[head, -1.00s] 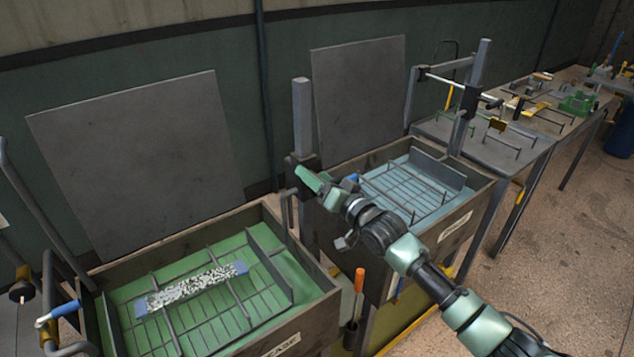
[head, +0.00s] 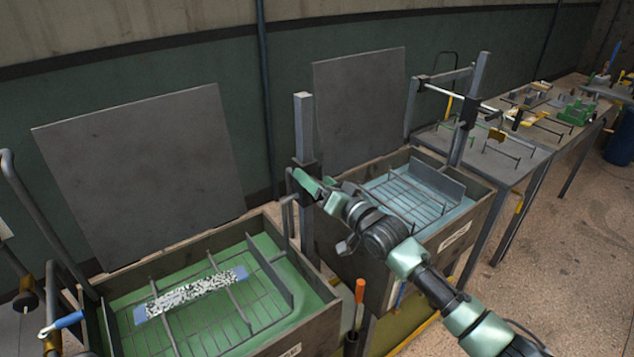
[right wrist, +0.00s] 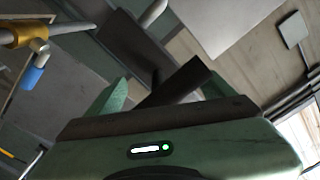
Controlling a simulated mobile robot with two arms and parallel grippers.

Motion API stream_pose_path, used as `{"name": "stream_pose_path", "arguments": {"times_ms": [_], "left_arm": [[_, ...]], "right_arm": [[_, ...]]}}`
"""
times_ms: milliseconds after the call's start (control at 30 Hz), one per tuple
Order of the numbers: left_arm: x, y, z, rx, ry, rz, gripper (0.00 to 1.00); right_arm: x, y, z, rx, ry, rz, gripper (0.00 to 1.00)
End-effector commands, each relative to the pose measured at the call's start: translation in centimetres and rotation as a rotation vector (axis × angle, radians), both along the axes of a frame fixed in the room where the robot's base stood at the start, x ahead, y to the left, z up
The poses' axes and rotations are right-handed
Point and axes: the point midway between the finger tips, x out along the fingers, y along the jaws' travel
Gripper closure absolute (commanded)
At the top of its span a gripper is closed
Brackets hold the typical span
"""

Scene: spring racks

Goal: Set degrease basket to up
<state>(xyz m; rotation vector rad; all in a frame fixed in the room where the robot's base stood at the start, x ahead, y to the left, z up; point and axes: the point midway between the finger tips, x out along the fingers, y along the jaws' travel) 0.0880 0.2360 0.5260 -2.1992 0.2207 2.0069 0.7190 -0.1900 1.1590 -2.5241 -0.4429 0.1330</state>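The degrease basket (head: 218,335) is a grey wire rack in the left tank (head: 322,320), which holds green liquid and has a partly cut-off label. A speckled bar with blue ends (head: 190,293) lies across the basket. My right gripper (head: 306,186) is beside the upright post (head: 304,125) at this tank's back right corner, near the post's dark sliding block. In the right wrist view its green fingers (right wrist: 163,92) are apart, with a dark bar (right wrist: 180,88) showing between or beyond them; contact is unclear. My left gripper is not in view.
A second tank (head: 462,235) with bluish liquid and its own rack stands to the right. A blue-handled lever (head: 68,320) is at the left. An orange-handled tool (head: 359,292) stands between the tanks. Worktables (head: 490,155) with small parts are farther right.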

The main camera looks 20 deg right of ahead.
Motion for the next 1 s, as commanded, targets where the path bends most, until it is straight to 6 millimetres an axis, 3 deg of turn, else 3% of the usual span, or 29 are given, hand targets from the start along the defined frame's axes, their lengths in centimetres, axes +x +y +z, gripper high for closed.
{"name": "stream_pose_path", "arguments": {"times_ms": [33,567,1000], "left_arm": [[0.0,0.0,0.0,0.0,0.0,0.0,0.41],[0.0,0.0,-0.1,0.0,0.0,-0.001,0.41],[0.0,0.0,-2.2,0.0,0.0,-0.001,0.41]], "right_arm": [[0.1,-0.2,0.7,0.0,-0.015,-0.002,0.19],[-0.2,-0.1,0.3,0.003,-0.008,-0.001,0.19],[-6.0,-2.3,-0.2,-0.001,-0.004,-0.001,0.19]]}}
